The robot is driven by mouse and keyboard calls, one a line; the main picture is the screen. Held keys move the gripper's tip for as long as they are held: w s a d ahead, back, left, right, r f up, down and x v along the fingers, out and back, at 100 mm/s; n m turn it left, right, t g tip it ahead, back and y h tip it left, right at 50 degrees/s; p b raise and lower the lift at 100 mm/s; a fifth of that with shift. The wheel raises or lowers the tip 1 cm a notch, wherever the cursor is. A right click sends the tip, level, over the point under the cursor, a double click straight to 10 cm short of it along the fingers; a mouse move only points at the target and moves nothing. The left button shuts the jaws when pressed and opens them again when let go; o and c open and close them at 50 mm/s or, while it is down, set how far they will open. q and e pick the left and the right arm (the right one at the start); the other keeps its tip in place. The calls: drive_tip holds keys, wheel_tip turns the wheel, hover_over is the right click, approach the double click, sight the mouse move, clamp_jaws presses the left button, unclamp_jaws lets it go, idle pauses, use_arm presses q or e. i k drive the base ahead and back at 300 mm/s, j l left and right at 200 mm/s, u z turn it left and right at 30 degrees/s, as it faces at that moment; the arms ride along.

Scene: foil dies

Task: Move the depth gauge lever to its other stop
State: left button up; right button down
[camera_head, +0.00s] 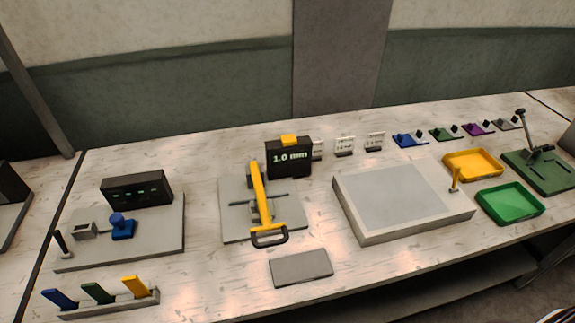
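A black display box (289,158) reading "1.0 mm" stands at the back of a grey plate (232,228) in the middle of the bench. I cannot tell for certain which part is the depth gauge lever. Neither of my grippers is in view.
At left, a grey plate (170,228) bears a dark display, blue knob and black-tipped lever (61,243). Coloured tools (97,292) stand in front. At right are a large slab (405,232), yellow tray (446,158), green tray (484,200) and green-based lever device (550,178). A grey pad (301,268) lies front centre.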

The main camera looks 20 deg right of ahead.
sight(266, 221)
drive_tip(key=i+l+z, duration=0.1)
drive_tip(key=i+l, duration=0.15)
drive_tip(key=k+j, duration=0.2)
drive_tip(key=k, duration=0.2)
drive_tip(key=k+j, duration=0.45)
drive_tip(key=k, duration=0.3)
drive_tip(key=z, duration=0.05)
